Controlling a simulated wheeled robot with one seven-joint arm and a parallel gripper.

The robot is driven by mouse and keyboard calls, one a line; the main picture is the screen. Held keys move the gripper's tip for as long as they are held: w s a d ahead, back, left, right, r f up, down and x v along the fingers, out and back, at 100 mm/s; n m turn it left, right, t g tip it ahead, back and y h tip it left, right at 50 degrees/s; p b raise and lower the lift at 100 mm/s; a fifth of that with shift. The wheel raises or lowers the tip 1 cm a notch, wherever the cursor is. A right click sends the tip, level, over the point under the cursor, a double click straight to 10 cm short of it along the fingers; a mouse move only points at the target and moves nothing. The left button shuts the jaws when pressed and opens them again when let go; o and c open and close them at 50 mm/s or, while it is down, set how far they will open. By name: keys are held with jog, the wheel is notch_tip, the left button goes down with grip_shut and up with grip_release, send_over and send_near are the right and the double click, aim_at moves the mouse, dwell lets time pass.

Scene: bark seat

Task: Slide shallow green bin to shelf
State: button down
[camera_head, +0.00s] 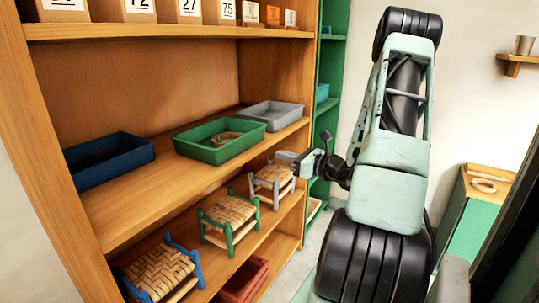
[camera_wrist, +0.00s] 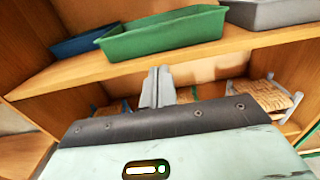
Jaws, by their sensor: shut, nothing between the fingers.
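The shallow green bin (camera_head: 220,140) sits on the wooden shelf (camera_head: 150,196) between a blue bin and a grey bin. In the wrist view the green bin (camera_wrist: 165,36) is above and beyond my gripper, close to the shelf's front edge. My gripper (camera_head: 284,156) is in front of the shelf edge, to the right of the green bin and apart from it. In the wrist view its fingers (camera_wrist: 157,84) are together and empty, below the shelf board.
A blue bin (camera_head: 108,160) stands left on the same shelf and a grey bin (camera_head: 272,114) right. Small woven stools (camera_head: 229,218) stand on the shelf below. Numbered boxes (camera_head: 188,10) line the top shelf. A green shelf unit (camera_head: 328,80) stands behind my arm.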

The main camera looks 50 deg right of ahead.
aim_at(244, 145)
jog(key=w, duration=0.8)
jog(key=w+a, duration=0.1)
jog(key=w, duration=0.3)
jog(key=shift+p, duration=0.3)
jog(key=shift+w, duration=0.1)
jog(key=w, duration=0.3)
jog(key=shift+w+a, duration=0.15)
jog(key=shift+w, duration=0.05)
jog(key=shift+s, duration=0.1)
